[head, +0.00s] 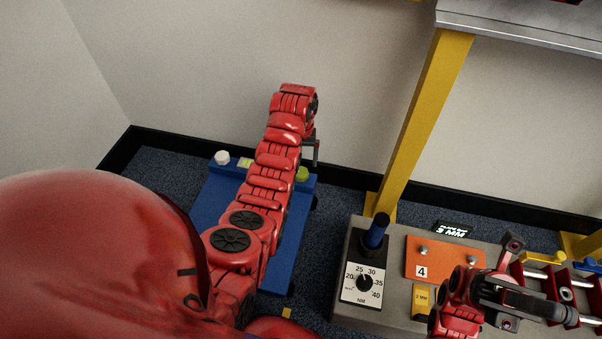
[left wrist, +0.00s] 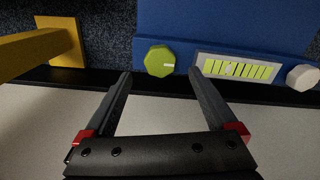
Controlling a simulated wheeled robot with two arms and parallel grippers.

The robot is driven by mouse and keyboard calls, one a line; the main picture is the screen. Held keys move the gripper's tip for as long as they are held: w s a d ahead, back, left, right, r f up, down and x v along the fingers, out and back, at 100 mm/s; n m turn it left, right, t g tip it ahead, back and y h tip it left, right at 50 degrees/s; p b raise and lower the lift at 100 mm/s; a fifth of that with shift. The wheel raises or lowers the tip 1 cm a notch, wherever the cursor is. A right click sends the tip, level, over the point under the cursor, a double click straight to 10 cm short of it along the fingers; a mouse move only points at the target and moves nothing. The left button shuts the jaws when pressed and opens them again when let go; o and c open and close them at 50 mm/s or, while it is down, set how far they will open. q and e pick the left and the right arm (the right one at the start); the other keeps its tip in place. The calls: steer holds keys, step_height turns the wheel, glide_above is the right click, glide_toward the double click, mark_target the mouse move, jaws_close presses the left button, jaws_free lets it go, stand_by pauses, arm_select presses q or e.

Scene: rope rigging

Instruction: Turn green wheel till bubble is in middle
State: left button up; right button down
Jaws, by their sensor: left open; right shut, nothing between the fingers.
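The green wheel (left wrist: 159,61) is an eight-sided knob with a pale mark, on the edge of the blue platform (left wrist: 225,25). It also shows in the head view (head: 302,174), partly behind my left gripper. My left gripper (left wrist: 160,74) is open, its fingertips on either side of the wheel in the picture; contact cannot be told. The level vial (left wrist: 250,71) is yellow-green with black lines. Its pale bubble (left wrist: 228,69) seems a little left of the middle in the left wrist view. My right gripper (head: 572,316) is shut and empty over the grey bench.
A white knob (left wrist: 302,77) sits beyond the vial on the same edge. A yellow post (head: 420,110) stands right of the platform. The grey bench (head: 345,315) holds a torque dial (head: 364,283), a blue handle (head: 376,232) and an orange plate (head: 440,258). A wall is close behind.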

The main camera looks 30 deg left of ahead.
mark_target(301, 172)
arm_select(q)
step_height(301, 172, down, 3)
steer(key=shift+b, duration=0.65)
step_height(301, 172, down, 2)
steer(key=shift+f+b, duration=0.15)
steer(key=shift+b, duration=0.4)
steer(key=shift+f, duration=0.15)
arm_select(e)
steer(key=s+d+r+n+t+h, duration=0.2)
steer(key=s+d+n+t+h, duration=0.5)
steer(key=s+n+t+h, duration=0.2)
steer(key=s+t+h, duration=0.1)
steer(key=t+h, duration=0.1)
steer(key=shift+s+d+r+h, duration=0.15)
steer(key=shift+d+r+h, duration=0.05)
steer(key=shift+h, duration=0.2)
